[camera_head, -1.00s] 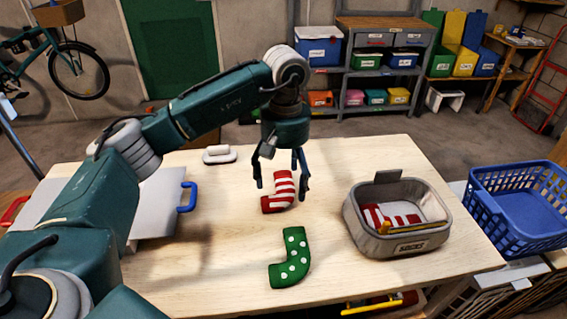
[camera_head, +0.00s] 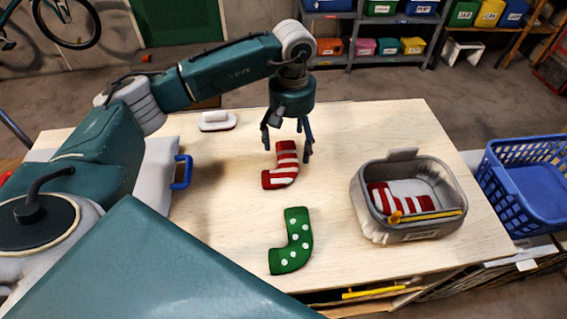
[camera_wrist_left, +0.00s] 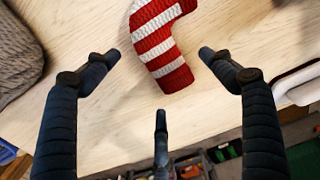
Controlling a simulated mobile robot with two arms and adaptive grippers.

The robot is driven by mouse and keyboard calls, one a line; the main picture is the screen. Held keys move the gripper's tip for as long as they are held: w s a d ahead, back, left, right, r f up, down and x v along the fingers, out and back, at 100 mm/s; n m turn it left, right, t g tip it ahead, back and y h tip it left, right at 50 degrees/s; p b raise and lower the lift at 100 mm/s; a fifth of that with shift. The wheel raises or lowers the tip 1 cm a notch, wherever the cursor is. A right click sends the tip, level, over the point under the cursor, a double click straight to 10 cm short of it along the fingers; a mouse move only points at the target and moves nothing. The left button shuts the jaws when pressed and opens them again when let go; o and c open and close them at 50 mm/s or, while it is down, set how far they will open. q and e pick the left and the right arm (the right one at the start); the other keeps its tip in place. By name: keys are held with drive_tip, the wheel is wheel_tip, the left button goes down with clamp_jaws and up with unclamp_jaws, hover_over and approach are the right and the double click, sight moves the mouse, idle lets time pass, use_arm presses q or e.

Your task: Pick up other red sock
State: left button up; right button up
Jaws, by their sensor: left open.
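A red and white striped sock (camera_head: 282,167) lies flat on the table. It also shows in the left wrist view (camera_wrist_left: 157,45), near the top middle. My left gripper (camera_head: 288,145) is open and empty above the far end of this sock. In the wrist view its fingers (camera_wrist_left: 162,75) are spread apart, with the sock's end between and beyond the upper two. Another red and white striped sock (camera_head: 404,197) lies in the grey fabric basket (camera_head: 412,232). My right gripper is not in view.
A green sock with white dots (camera_head: 291,242) lies nearer on the table (camera_head: 240,220). A white brush-like object (camera_head: 216,121) lies at the back. A white board with a blue handle (camera_head: 182,172) is at left. A blue crate (camera_head: 525,190) stands at right.

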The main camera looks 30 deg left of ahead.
sight(292, 154)
use_arm(q)
drive_tip(key=f, duration=0.2)
drive_tip(key=f+p, duration=0.1)
drive_tip(key=shift+d+f, duration=0.2)
drive_tip(key=shift+d, duration=0.05)
drive_tip(key=shift+f, duration=0.2)
drive_tip(key=shift+c, duration=1.3)
drive_tip(key=c, duration=0.9)
drive_tip(key=shift+c, duration=0.2)
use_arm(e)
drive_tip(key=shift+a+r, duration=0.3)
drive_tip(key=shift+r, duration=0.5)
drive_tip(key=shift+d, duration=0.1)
